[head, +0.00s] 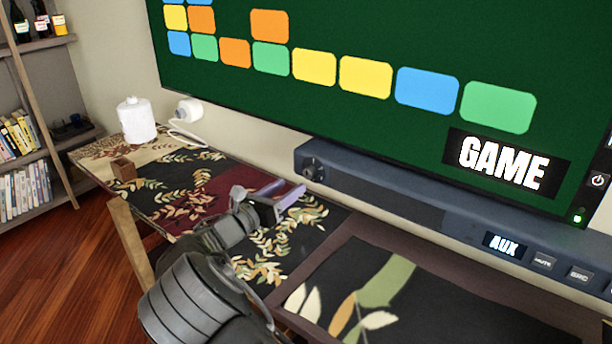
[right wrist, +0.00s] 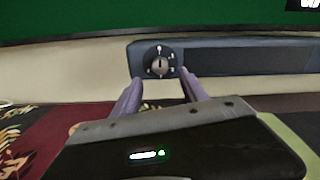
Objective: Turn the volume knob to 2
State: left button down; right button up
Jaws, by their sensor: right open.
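The volume knob (head: 313,170) is a dark round dial on the left end of the blue-grey soundbar, below the screen. In the right wrist view the knob (right wrist: 158,66) faces me, with a light pointer line that looks close to upright and small pale marks around it. The marks are too small to read. My right gripper (head: 284,191) is open and empty, with its purple fingers reaching toward the knob but apart from it. In the right wrist view the fingertips (right wrist: 160,80) stand on either side below the knob. My left gripper is not in view.
The soundbar (head: 400,205) carries an AUX display (head: 504,245) and buttons at its right. A large screen (head: 330,110) hangs above it. A bookshelf (head: 50,150) stands left.

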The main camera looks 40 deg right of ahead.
aim_at(307, 175)
jog(key=x, duration=0.7)
jog(key=shift+w+d, duration=0.15)
jog(key=shift+d, duration=0.15)
grip_shut()
dwell(0.4)
